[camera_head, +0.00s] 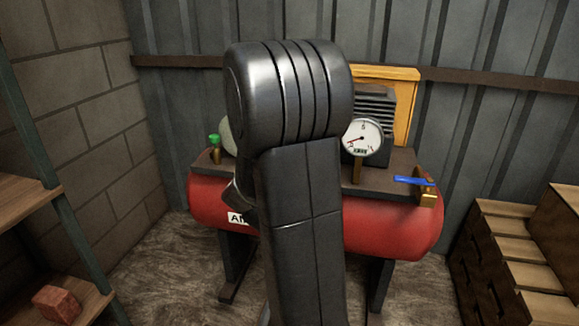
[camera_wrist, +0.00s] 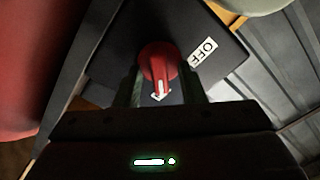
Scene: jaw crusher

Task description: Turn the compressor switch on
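The compressor (camera_head: 395,232) is a red tank on dark legs with a dark top plate; my own arm covers its middle in the head view. The compressor switch (camera_wrist: 158,62) is a red rotary knob on a dark box in the wrist view. Its white pointer mark faces toward my gripper, at the bottom of the picture. A white "OFF" label (camera_wrist: 203,52) sits right of the knob. My gripper (camera_wrist: 163,82) has one finger on each side of the knob's handle, with gaps visible, so it looks open. Contact cannot be told. In the head view the gripper and switch are hidden.
A pressure gauge (camera_head: 362,138) and a blue-handled valve (camera_head: 413,181) stand on the compressor's right side, a green-topped fitting (camera_head: 214,142) on its left. Wooden shelves (camera_head: 28,195) with a red block are at left, stacked crates (camera_head: 510,255) at right. Metal wall behind.

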